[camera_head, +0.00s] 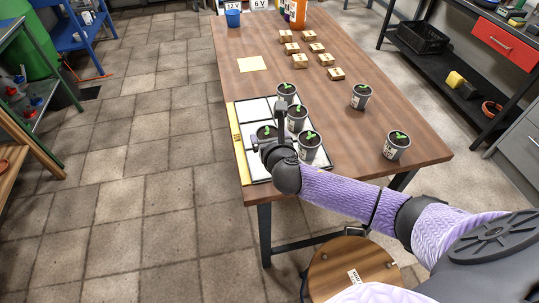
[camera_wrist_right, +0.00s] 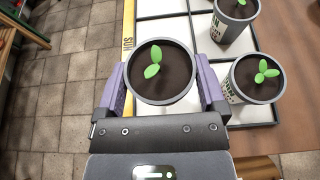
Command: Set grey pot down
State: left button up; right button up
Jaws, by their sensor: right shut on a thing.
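My right gripper (camera_head: 268,139) is shut on a grey pot (camera_wrist_right: 161,75) with dark soil and a green seedling. The pot is upright between the two purple-sided fingers in the wrist view. It is over the near left part of a white-celled tray (camera_head: 251,114) with a yellow left edge. I cannot tell whether its base touches the tray. Right of it on the tray stand three grey pots: a near one (camera_head: 309,147), a middle one (camera_head: 297,119) and a far one (camera_head: 287,93). My left gripper is out of view.
Two more grey pots, one farther back (camera_head: 361,97) and one nearer (camera_head: 396,147), stand on the wooden table (camera_head: 345,135) right of the tray. Several small brown blocks (camera_head: 300,61), a pale yellow square (camera_head: 251,64) and a blue cup (camera_head: 233,18) are farther back. A stool (camera_head: 335,275) stands in front.

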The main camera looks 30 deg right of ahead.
notch_tip(320, 180, down, 4)
jog(key=shift+f+b, duration=0.25)
jog(key=shift+b, duration=0.9)
jog(key=shift+r, duration=0.25)
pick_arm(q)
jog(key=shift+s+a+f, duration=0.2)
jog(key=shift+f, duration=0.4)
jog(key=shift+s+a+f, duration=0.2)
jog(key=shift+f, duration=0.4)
pick_arm(e)
jog(key=shift+f, duration=0.1)
jog(key=o, duration=1)
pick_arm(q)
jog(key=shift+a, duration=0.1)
pick_arm(e)
jog(key=shift+o, duration=0.2)
